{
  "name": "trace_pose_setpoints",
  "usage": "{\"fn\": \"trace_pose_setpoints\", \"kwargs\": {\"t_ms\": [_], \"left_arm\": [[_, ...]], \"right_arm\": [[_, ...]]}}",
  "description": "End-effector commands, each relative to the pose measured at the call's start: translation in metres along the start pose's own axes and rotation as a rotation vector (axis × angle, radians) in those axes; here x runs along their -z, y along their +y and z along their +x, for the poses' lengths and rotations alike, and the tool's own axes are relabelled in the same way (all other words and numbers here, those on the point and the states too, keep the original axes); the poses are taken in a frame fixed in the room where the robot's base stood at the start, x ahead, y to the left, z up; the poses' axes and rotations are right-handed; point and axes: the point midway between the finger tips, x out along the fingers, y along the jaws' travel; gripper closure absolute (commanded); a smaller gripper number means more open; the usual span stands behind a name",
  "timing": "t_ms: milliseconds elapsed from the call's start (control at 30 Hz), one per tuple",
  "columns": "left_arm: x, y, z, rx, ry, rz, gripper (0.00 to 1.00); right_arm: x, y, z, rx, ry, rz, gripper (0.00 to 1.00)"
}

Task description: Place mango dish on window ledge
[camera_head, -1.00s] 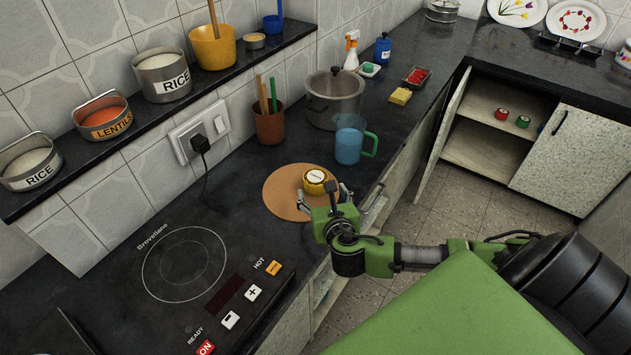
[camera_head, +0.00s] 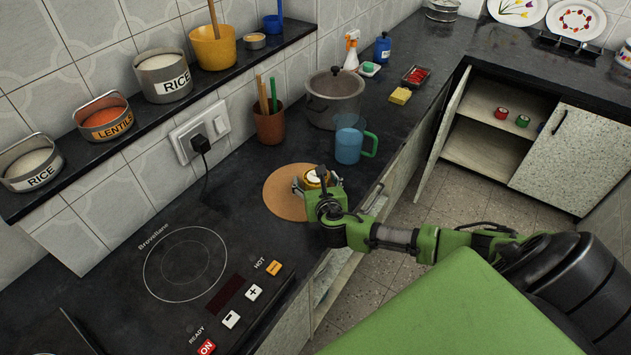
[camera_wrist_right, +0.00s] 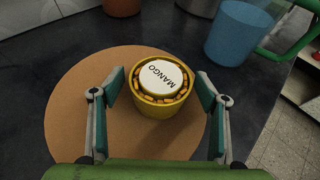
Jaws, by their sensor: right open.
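The mango dish (camera_wrist_right: 160,104) is a small round yellow dish with a white top lettered MANGO. It stands upright on a round tan board (camera_wrist_right: 76,100) on the dark counter. In the head view the dish (camera_head: 314,178) is partly hidden by my right gripper (camera_head: 318,186). In the wrist view my right gripper (camera_wrist_right: 158,110) is open, with one finger on each side of the dish and visible gaps between. The window ledge (camera_head: 150,110) looks to be the dark raised shelf along the tiled wall, holding labelled tins. My left gripper is not in view.
A blue cup with a green handle (camera_head: 348,146), a lidded steel pot (camera_head: 334,100) and a brown utensil cup (camera_head: 269,126) stand behind the board. RICE (camera_head: 163,76) and LENTILS (camera_head: 104,117) tins and a yellow pot (camera_head: 212,48) stand on the ledge. Bare ledge shows between them.

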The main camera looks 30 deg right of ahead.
Motion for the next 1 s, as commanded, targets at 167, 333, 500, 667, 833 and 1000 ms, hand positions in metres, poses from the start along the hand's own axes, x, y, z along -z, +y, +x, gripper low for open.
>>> {"fn": "trace_pose_setpoints", "kwargs": {"t_ms": [167,333,500,667,833,1000], "left_arm": [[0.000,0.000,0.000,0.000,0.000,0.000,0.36],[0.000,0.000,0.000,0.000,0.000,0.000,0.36],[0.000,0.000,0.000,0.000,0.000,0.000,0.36],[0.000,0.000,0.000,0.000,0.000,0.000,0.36],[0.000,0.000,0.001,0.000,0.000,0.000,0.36],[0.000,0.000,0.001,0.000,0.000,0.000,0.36]], "right_arm": [[0.000,0.000,0.000,0.000,0.000,0.000,0.40],[0.000,0.000,0.000,0.000,0.000,0.000,0.79],[-0.001,0.000,0.000,0.000,-0.001,0.000,0.83],[-0.002,0.000,-0.001,0.000,-0.001,0.000,0.83],[-0.012,0.000,-0.004,-0.001,-0.003,0.000,0.83],[-0.035,0.001,-0.021,-0.003,-0.004,0.001,0.83]]}}
